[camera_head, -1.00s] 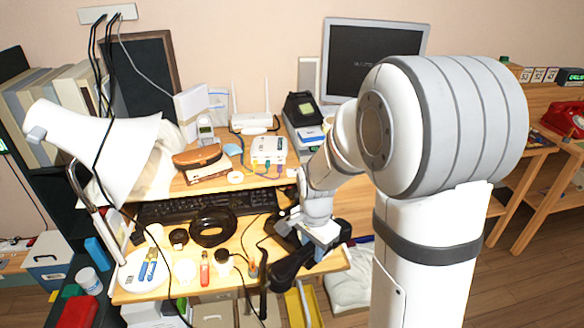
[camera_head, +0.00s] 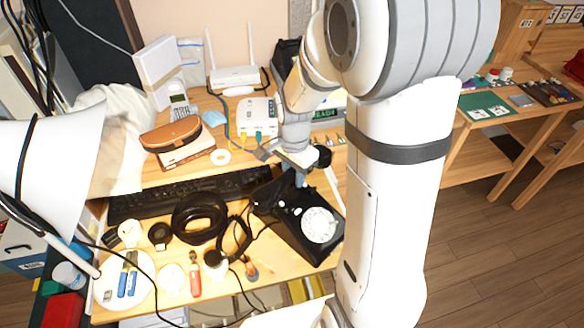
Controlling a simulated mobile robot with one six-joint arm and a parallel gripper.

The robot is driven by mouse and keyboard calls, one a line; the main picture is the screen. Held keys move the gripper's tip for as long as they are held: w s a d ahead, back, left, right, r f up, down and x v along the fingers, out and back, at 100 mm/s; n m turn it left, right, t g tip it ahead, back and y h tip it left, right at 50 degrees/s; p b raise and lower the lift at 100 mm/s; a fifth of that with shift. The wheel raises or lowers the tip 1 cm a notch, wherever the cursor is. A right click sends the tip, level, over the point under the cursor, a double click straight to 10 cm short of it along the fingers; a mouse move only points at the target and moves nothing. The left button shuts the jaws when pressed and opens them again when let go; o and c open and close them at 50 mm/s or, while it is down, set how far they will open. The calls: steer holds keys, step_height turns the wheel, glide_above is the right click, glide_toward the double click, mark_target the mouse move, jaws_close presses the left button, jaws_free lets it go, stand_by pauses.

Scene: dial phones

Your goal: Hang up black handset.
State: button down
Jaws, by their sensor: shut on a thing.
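The black phone (camera_head: 312,228) with a white rotary dial sits at the right front of the wooden desk. My gripper (camera_head: 294,178) is just above the far side of the phone, by its cradle end. It is shut on the black handset (camera_head: 322,157), whose round end shows to the right of the gripper. The rest of the handset is largely hidden by my gripper or blends with the black phone. I cannot tell whether the handset touches the cradle.
A black coil (camera_head: 199,217) and a keyboard (camera_head: 180,193) lie left of the phone, with dark cords between. A white box (camera_head: 258,116) and a router (camera_head: 235,78) stand behind. A red-handled tool (camera_head: 195,280) lies at the front. My arm hides the desk's right side.

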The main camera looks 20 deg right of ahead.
mark_target(293, 199)
step_height(293, 199, down, 2)
steer(key=shift+w+f+b, duration=0.1)
steer(key=shift+f+b, duration=0.15)
steer(key=shift+b, duration=0.55)
steer(key=shift+f+b, duration=0.95)
steer(key=shift+f, duration=0.25)
steer(key=shift+f+b, duration=0.75)
steer(key=shift+f, duration=0.35)
steer(key=c, duration=1)
jaws_free()
steer(key=shift+r+p, duration=0.7)
steer(key=shift+r, duration=3.25)
